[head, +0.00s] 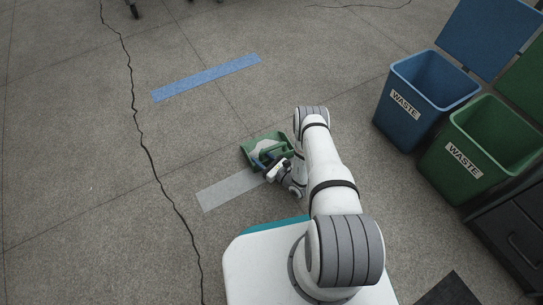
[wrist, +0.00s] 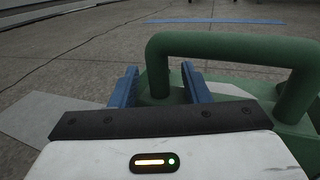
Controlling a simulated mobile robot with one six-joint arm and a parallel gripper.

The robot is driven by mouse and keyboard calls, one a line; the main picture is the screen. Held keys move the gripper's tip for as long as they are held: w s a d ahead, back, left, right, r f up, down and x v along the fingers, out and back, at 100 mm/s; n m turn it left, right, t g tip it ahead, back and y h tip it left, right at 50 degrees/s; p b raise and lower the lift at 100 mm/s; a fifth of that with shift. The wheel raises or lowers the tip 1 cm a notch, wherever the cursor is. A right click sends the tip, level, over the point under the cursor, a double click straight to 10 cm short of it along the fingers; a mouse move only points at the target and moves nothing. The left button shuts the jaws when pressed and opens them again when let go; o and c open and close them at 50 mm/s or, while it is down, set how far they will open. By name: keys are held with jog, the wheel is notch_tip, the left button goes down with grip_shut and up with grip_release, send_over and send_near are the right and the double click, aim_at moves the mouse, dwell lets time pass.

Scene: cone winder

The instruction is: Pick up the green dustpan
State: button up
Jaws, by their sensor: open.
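The green dustpan (head: 259,146) lies on the floor in the head view, just beyond my gripper, with something pale in its pan. In the wrist view its thick arched handle (wrist: 232,44) stands up close in front of me and fills the right side. My gripper (wrist: 160,85) is open, with its two blue fingers pointing at the dustpan. The left finger is to the left of the handle's left post, and the right finger shows inside the arch. The post seems to stand between or just beyond the fingers; I cannot tell whether they touch it. My gripper also shows in the head view (head: 264,160).
A blue waste bin (head: 400,112) and a green waste bin (head: 462,165) stand open at the right, beside a dark cabinet (head: 510,235). A blue stripe (head: 206,77) and a grey stripe (head: 222,190) mark the floor. The floor to the left is clear, with a long crack.

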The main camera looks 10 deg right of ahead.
grip_shut()
dwell(0.4)
jog(key=shift+r, duration=0.2)
